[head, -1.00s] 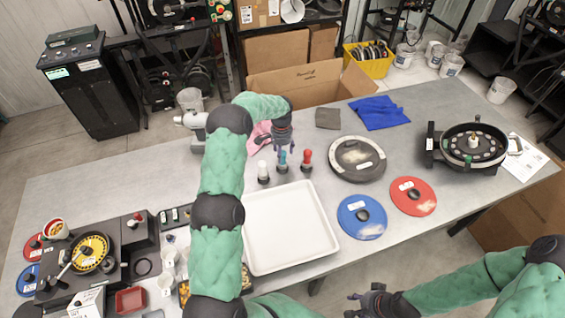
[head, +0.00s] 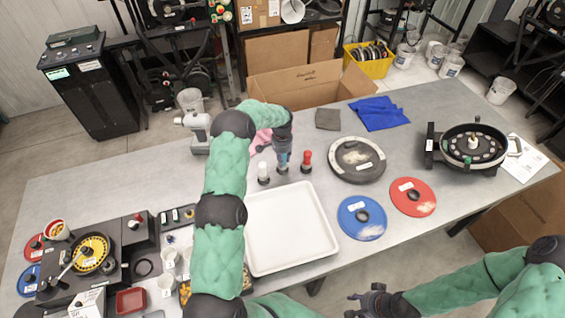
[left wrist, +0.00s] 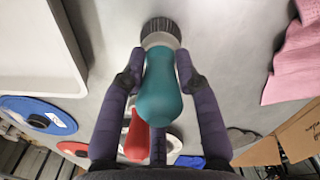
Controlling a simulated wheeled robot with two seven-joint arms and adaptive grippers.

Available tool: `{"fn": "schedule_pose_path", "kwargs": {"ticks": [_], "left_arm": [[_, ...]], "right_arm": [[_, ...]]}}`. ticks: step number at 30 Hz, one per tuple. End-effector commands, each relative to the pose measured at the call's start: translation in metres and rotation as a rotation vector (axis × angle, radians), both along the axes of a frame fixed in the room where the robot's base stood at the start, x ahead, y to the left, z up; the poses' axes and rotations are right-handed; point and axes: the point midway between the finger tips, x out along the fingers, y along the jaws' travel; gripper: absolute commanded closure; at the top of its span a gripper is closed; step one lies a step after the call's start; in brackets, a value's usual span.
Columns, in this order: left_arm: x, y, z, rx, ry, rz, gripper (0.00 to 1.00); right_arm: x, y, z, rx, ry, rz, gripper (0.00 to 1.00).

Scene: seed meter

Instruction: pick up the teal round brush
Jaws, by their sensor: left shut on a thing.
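The teal round brush (left wrist: 160,88) stands upright on the table, its bristle end down, in the left wrist view. My left gripper (left wrist: 158,85) is shut on its teal handle, with a finger on each side. In the head view my left gripper (head: 283,150) covers most of the brush (head: 283,168), and only its lower part shows. A white-handled brush (head: 263,172) stands to its left and a red-handled brush (head: 306,160) to its right. My right gripper (head: 368,300) is at the bottom of the head view, away from the brushes; its fingers look apart.
A white tray (head: 290,262) lies in front of the brushes. A pink cloth (head: 263,138) and a grey pad (head: 327,119) are behind.

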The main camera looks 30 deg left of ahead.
Motion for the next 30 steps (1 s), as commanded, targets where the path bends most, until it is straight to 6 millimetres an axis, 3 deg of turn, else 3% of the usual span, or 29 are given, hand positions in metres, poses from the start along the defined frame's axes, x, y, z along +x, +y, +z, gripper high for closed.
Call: {"fn": "schedule_pose_path", "kwargs": {"ticks": [8, 13, 23, 30], "left_arm": [[0.001, 0.0, 0.009, 0.001, -0.002, 0.0, 1.0], [0.002, 0.0, 0.033, 0.002, -0.006, -0.001, 1.0], [-0.022, -0.048, 0.095, 0.0, -0.003, -0.004, 1.0], [-0.045, -0.095, 0.115, 0.0, -0.002, -0.003, 1.0]], "right_arm": [[0.0, 0.0, -0.002, 0.0, 0.0, 0.0, 0.6], [0.0, 0.0, -0.007, 0.0, 0.0, 0.0, 0.6], [0.0, 0.0, -0.01, 0.0, 0.0, 0.0, 0.6], [0.0, 0.0, -0.016, 0.0, 0.0, 0.0, 0.6]]}}
